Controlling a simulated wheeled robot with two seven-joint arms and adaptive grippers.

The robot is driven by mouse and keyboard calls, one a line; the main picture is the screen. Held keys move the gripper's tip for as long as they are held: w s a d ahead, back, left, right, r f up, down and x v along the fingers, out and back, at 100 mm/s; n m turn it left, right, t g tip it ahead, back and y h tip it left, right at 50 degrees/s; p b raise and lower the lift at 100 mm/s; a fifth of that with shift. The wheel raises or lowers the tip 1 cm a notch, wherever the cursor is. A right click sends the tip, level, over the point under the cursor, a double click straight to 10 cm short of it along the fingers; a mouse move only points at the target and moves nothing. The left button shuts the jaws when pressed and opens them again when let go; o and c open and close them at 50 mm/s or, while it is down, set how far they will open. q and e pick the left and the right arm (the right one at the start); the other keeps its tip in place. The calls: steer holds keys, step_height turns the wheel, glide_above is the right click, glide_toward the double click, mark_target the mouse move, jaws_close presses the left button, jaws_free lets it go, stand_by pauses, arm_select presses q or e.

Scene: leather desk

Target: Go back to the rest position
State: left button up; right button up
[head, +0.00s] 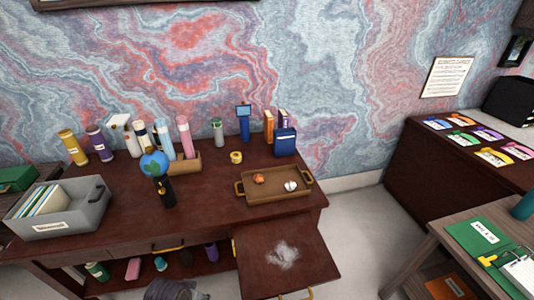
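Neither of my grippers shows in the head view, so I cannot see whether they are open or shut. The task names no object. The dark red-brown desk (225,205) stands in front of me against a marbled wall. On it are a brown tray (275,199) holding a small orange item (259,179) and a small white item (290,186), a blue globe (154,163) by a black holder, and a grey bin (62,222) with folders in it.
Several bottles, rolls and books line the desk's back edge. A lower brown surface (300,262) with a whitish patch (283,254) juts out at front right. A side table (450,240) with a green clipboard (482,232) stands at right. Pale floor (370,225) lies clear between them.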

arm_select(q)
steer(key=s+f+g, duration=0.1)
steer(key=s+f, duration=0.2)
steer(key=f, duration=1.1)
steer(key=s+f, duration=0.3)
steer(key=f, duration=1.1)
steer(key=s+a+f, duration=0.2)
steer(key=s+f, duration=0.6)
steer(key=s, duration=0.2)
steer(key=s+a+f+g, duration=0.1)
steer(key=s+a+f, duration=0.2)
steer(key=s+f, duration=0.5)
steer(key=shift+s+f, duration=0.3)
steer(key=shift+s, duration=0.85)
